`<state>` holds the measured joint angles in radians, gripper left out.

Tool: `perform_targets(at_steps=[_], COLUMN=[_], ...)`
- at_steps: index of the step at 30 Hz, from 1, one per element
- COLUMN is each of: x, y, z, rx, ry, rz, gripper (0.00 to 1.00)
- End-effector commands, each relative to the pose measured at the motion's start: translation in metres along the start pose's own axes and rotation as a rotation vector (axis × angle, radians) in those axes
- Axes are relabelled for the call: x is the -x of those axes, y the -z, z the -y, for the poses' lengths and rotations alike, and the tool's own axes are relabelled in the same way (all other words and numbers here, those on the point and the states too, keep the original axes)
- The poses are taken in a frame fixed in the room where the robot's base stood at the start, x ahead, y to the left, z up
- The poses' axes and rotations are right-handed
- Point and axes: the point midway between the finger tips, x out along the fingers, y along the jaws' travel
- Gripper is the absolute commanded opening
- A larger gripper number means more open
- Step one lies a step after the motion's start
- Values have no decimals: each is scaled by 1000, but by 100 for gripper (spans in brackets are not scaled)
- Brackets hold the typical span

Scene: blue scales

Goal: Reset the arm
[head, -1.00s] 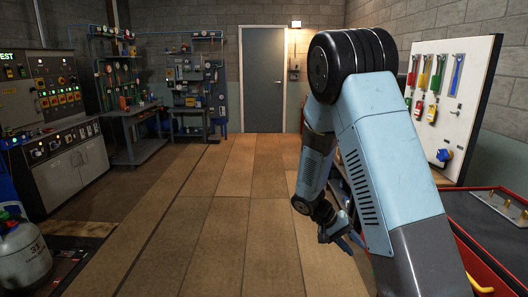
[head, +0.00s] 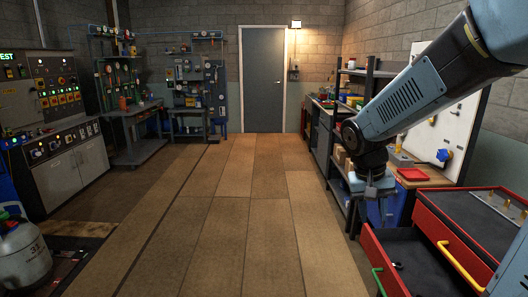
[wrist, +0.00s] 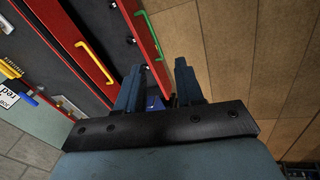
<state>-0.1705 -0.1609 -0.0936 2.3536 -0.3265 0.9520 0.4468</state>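My gripper (head: 375,212) hangs down at the end of my arm at the right of the head view, left of the red tool cabinet. In the wrist view my gripper (wrist: 158,88) has its two blue fingers apart with nothing held between them. My arm reaches in from the upper right with its forearm sloping down to the left.
The red cabinet's open drawer (head: 412,262) is below and right of my gripper. Its green handle (wrist: 150,35) and a yellow handle (wrist: 95,62) show in the wrist view. A blue bin (head: 399,205) and shelves stand behind. The middle floor is clear.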

Motion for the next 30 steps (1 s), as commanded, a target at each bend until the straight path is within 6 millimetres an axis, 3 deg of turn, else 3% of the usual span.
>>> perform_targets(at_steps=[6,18,24,30], x=[36,87,103,108], y=[-29,-85,-108,-117], z=[-10,-20,-20,-20], rx=[18,72,100,112], ry=[98,232,267,280], rz=[-98,-301,-388,-424], gripper=[37,37,37,37])
